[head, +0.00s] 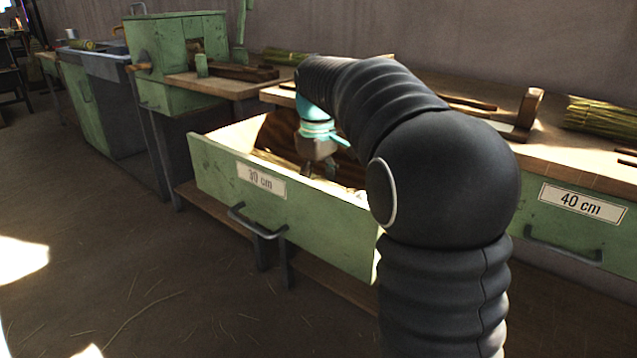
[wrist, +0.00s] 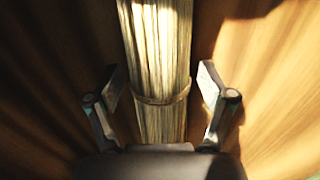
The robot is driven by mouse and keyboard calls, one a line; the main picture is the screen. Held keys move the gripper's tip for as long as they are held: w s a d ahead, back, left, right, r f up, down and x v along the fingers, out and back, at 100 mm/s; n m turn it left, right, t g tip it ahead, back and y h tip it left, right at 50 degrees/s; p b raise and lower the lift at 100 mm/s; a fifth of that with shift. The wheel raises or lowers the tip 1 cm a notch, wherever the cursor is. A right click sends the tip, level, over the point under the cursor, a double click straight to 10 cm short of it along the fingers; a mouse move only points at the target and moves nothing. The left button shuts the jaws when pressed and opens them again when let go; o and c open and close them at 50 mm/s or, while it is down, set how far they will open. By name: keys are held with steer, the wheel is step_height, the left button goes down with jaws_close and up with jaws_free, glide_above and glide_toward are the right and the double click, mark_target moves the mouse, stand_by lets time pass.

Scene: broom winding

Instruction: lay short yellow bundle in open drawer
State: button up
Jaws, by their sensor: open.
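The open drawer (head: 215,175) has a green front with a label that seems to read 30 cm and a dark handle. My gripper (head: 320,170) is down inside the drawer. In the wrist view my gripper (wrist: 164,88) is open, with one finger on each side of a pale yellow straw bundle (wrist: 160,50) and visible gaps to both. The bundle has a tie around it and lies on the wooden surface (wrist: 60,50) below. In the head view the bundle is hard to make out behind the drawer front and my gripper.
A closed green drawer marked 40 cm (head: 585,202) is at the right. Yellow-green bundles (head: 600,117) lie on the bench top (head: 450,120) behind it. A green machine (head: 175,60) stands on the bench at the left. The floor in front is clear apart from loose straws.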

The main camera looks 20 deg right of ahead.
step_height(320, 180, up, 12)
stand_by(0.6)
